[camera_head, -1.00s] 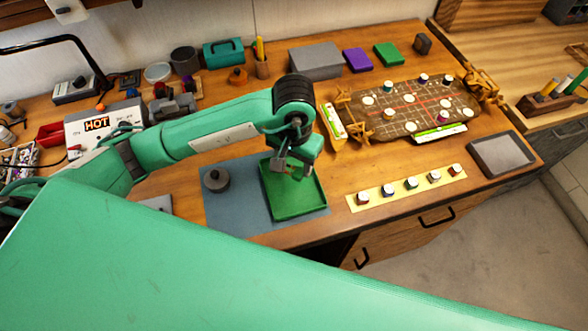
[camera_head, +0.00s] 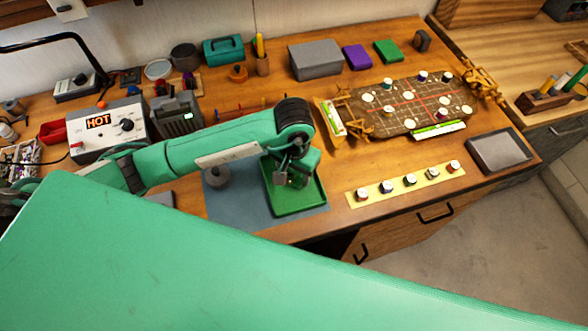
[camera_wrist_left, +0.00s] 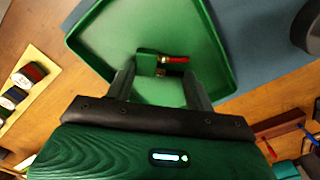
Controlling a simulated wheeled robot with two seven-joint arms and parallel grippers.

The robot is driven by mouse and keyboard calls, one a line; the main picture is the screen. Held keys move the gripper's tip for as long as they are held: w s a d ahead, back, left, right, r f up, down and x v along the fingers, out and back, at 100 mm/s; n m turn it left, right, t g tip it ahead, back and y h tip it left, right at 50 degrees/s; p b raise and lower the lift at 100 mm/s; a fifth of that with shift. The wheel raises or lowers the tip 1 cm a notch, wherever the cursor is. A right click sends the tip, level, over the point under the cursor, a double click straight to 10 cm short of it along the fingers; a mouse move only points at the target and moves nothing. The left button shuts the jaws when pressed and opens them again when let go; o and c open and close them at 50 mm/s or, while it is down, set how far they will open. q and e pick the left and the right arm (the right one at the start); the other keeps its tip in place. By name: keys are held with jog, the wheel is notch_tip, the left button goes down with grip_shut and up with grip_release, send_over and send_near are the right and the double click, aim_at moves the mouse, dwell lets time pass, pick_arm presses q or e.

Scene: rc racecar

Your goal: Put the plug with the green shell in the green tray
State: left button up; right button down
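The green tray (camera_head: 318,188) lies on a blue-grey mat near the front edge of the bench. My left gripper (camera_head: 290,181) is low over the tray, pointing down. In the left wrist view its two fingers (camera_wrist_left: 158,78) are spread apart. The plug with the green shell (camera_wrist_left: 148,63), with a red part and a small metallic end, shows between and just beyond the fingertips, against the floor of the tray (camera_wrist_left: 215,45). It looks apart from the fingers; whether it rests fully on the tray floor is hard to tell. My right gripper is out of view.
A dark grey round object (camera_head: 217,176) stands on the mat (camera_head: 240,215) left of the tray. A yellow strip (camera_head: 402,187) with several small pots lies to the right. A brown chassis board (camera_head: 400,110) and a HOT soldering station (camera_head: 105,128) are farther back.

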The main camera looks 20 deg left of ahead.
aim_at(294, 175)
pick_arm(q)
jog(key=o, duration=0.4)
jog(key=shift+r+p, duration=0.25)
jog(key=shift+p, duration=0.1)
jog(key=shift+w+r+b, duration=0.1)
jog(key=shift+r+b, duration=0.1)
jog(key=shift+b, duration=0.1)
jog(key=shift+r+b, duration=1.65)
jog(key=shift+r, duration=4.05)
